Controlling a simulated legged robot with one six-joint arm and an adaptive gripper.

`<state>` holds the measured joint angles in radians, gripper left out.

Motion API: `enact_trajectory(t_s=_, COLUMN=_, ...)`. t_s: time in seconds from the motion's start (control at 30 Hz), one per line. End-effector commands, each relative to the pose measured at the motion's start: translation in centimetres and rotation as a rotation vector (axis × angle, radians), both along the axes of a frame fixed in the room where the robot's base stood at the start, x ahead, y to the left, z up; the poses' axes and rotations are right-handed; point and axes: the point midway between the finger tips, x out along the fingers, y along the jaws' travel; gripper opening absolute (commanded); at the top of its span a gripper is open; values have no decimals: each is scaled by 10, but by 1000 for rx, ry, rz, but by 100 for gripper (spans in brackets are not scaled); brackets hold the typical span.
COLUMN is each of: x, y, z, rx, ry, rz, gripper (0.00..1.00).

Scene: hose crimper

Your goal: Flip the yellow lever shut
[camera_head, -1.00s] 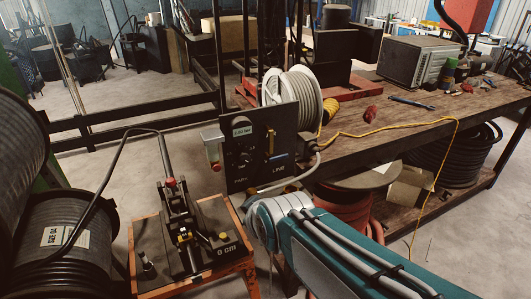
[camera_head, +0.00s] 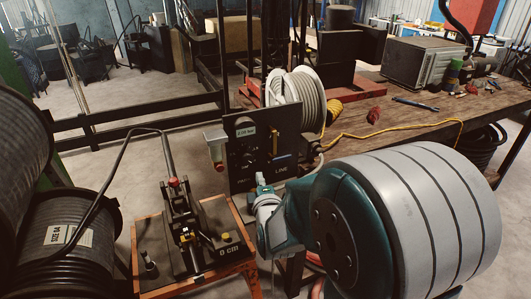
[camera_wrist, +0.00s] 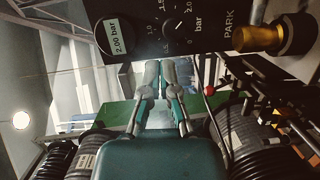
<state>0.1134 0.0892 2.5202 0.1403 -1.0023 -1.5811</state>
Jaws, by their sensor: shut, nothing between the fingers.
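The upright yellow lever (camera_head: 274,143) is on the dark control panel (camera_head: 236,160), right of its dial and above the word LINE. The wrist view shows a yellow, black-ended part (camera_wrist: 255,38) near the word PARK; I cannot tell whether it is the same lever. My gripper (camera_wrist: 161,66) is shut and empty. Its two fingertips point at the space below the panel's picture edge in the wrist view, apart from the yellow part.
A black crimping tool (camera_head: 181,222) stands on an orange-framed stand (camera_head: 143,285), left of my gripper. Hose reels (camera_head: 85,245) stand at the left. A workbench (camera_head: 400,120) with a yellow cord (camera_head: 400,134) is behind at right. A white hose coil (camera_head: 300,95) stands behind the panel.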

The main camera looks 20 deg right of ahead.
Motion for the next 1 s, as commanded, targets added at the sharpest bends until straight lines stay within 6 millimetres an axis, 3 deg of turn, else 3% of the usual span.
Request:
enact_trajectory(t_s=0.57, x=6, y=-5, z=-1, rx=-69, ry=-25, rz=-13, gripper=0)
enact_trajectory(t_s=1.0, x=79, y=-24, z=-2, rx=-68, ry=-24, rz=-12, gripper=0)
